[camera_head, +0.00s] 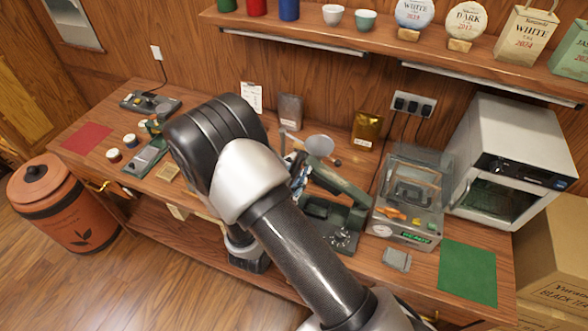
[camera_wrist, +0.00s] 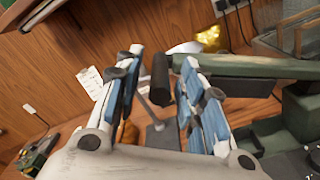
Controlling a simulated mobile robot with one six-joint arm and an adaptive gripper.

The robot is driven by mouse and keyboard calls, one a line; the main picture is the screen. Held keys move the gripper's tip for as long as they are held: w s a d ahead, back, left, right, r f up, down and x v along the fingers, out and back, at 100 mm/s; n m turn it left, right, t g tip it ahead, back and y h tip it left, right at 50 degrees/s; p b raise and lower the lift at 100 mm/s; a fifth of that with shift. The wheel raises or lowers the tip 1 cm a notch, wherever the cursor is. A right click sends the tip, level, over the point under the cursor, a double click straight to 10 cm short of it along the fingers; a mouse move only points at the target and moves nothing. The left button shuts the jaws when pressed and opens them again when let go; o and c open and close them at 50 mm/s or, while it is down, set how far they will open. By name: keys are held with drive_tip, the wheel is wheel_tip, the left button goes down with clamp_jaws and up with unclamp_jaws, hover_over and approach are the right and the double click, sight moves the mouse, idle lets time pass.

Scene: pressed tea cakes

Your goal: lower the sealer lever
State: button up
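The sealer is a dark green machine on the wooden table, with its base (camera_head: 335,232) in front of the wall. Its green lever arm (camera_head: 338,182) is raised above the base. In the wrist view the lever (camera_wrist: 235,75) runs in from the right and ends in a black cylindrical grip (camera_wrist: 161,80). My gripper (camera_wrist: 160,62) is open, with one blue-padded finger on each side of that grip. A gap shows on the left side of the grip; I cannot tell whether the right finger touches it. In the head view my arm hides most of my gripper (camera_head: 297,172).
A clear-lidded machine (camera_head: 408,195) stands right of the sealer, beside a green mat (camera_head: 467,272) and an oven (camera_head: 510,150). A gold bag (camera_head: 366,129) and a grey bag (camera_head: 290,110) stand behind. A red mat (camera_head: 87,138) lies far left.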

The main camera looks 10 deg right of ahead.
drive_tip(key=shift+c, duration=0.2)
clamp_jaws()
idle(0.3)
idle(0.3)
